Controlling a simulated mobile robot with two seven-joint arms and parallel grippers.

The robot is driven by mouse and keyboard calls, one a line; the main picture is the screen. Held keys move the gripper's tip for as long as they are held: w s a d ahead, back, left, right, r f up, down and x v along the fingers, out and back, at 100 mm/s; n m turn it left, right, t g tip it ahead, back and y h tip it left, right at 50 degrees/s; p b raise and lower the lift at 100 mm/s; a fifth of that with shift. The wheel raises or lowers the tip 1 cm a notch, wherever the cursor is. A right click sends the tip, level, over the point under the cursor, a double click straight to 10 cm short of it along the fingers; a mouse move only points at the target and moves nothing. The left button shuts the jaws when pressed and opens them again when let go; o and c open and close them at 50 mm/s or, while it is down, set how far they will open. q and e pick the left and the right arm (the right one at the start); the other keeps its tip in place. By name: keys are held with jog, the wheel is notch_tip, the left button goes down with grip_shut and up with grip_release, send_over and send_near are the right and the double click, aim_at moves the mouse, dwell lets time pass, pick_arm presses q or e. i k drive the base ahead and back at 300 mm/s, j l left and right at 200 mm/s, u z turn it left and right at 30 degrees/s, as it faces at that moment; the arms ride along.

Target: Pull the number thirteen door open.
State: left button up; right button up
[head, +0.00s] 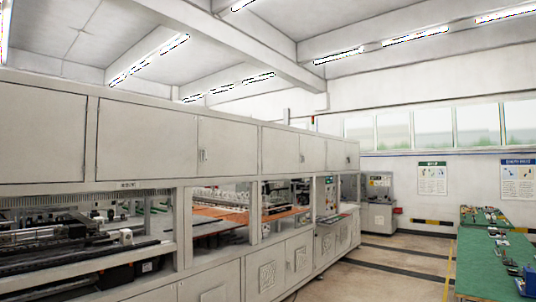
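A long off-white machine runs from the left foreground towards the back centre. Its upper row has several closed cabinet doors, among them a door (226,147) with a small handle (204,155). The lower row has closed panels, such as a lower door (299,258) with a handle and a vented panel (267,276). I cannot read a number thirteen on any door, so I cannot tell which one it is. Neither of my grippers is in view.
Open bays between the door rows show black rails (80,255) and an orange-brown sheet (218,215). A green-topped table (480,265) with small items stands at the right. The floor (385,275) between machine and table is clear. A grey cabinet (379,200) stands at the back.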

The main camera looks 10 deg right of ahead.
aim_at(230, 146)
jog(key=i+u, duration=0.15)
jog(key=i, duration=1.75)
